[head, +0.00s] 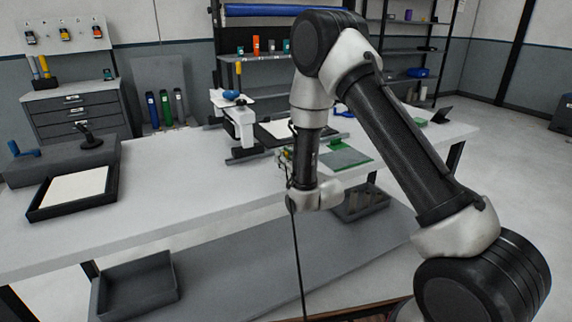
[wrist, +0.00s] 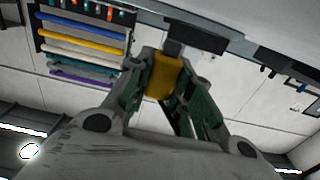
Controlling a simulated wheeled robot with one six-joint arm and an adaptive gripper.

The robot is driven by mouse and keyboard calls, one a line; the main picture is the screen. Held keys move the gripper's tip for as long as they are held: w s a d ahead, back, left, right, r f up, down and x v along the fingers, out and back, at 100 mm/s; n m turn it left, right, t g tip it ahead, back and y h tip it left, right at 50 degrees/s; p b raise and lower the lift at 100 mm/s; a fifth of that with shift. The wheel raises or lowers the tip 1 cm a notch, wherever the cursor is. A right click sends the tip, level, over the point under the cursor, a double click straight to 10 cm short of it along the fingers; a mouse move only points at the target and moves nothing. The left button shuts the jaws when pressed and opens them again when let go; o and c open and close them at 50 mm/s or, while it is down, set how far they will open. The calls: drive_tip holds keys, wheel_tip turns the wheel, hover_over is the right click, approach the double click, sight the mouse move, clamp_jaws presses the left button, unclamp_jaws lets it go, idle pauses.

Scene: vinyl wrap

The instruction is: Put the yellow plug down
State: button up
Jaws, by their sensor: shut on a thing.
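The yellow plug (wrist: 163,76) is between the fingers of my gripper (wrist: 166,72) in the wrist view. The green-sided fingers are shut on it from both sides. A dark block (wrist: 195,38) shows just beyond the plug's tip; I cannot tell whether they touch. In the head view my gripper (head: 287,160) is at the end of my arm, over the middle of the white workbench (head: 215,185), mostly hidden by my wrist. The plug cannot be made out clearly there.
A white device with a blue knob (head: 238,118) stands left of my gripper. A green-edged plate (head: 345,158) lies to its right. A black tray with a white sheet (head: 75,190) is at the bench's left. The bench front between is clear.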

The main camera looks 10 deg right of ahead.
drive_tip(key=shift+f, duration=1.4)
drive_tip(key=o, duration=0.8)
drive_tip(key=shift+f, duration=0.15)
